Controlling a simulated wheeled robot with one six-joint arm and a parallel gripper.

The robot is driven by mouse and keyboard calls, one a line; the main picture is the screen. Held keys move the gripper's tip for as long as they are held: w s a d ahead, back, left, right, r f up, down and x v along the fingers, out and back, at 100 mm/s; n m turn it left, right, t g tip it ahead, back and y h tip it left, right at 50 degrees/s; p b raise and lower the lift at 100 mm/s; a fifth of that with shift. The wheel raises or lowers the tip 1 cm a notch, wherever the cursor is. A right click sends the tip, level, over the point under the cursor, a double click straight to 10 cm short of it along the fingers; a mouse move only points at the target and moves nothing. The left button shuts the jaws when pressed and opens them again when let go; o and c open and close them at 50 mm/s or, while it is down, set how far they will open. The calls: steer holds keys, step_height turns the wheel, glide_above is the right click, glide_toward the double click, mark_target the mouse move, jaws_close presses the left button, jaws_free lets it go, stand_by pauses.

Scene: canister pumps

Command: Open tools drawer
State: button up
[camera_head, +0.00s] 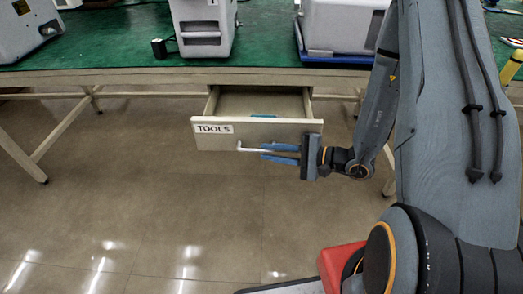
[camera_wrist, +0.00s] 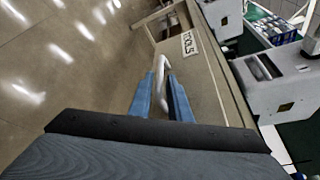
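The tools drawer (camera_head: 262,136) hangs under the green-topped bench and is pulled part-way out, with its inside showing. Its front carries a white TOOLS label (camera_head: 213,128), which also shows in the wrist view (camera_wrist: 189,42). A pale bar handle (camera_head: 252,149) is on the drawer front. My gripper (camera_head: 264,152) is at the handle, its blue fingers reaching from the right. In the wrist view the handle (camera_wrist: 163,66) passes between the fingertips (camera_wrist: 162,82). The fingers lie close around it, but whether they press on it is hard to tell. Something blue lies inside the drawer (camera_head: 263,115).
The bench (camera_head: 120,40) has grey-white canister units on it, one (camera_head: 203,25) above the drawer and another (camera_head: 340,22) on a blue tray to the right. A small black item (camera_head: 159,48) sits near the edge. The floor (camera_head: 150,200) in front of the drawer is clear.

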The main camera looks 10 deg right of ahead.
steer(key=v, duration=0.3)
steer(key=shift+s+d, duration=0.1)
steer(key=shift+d, duration=0.05)
stand_by(0.4)
steer(key=s+a+r+n+g+h, duration=0.3)
steer(key=s+r+n+g, duration=0.25)
steer(key=s, duration=0.25)
steer(key=s+a+r+n+g+h, duration=0.3)
steer(key=s+a+r+n+g, duration=0.1)
steer(key=s+r+g, duration=0.25)
steer(key=s+d+r+n+t+h+p, duration=0.2)
steer(key=d+r+h+p, duration=0.5)
steer(key=d+r+p, duration=0.4)
steer(key=shift+d+r+n+t+h+p, duration=0.3)
steer(key=shift+r+n+t+p, duration=0.15)
steer(key=shift+r+t+p, duration=0.55)
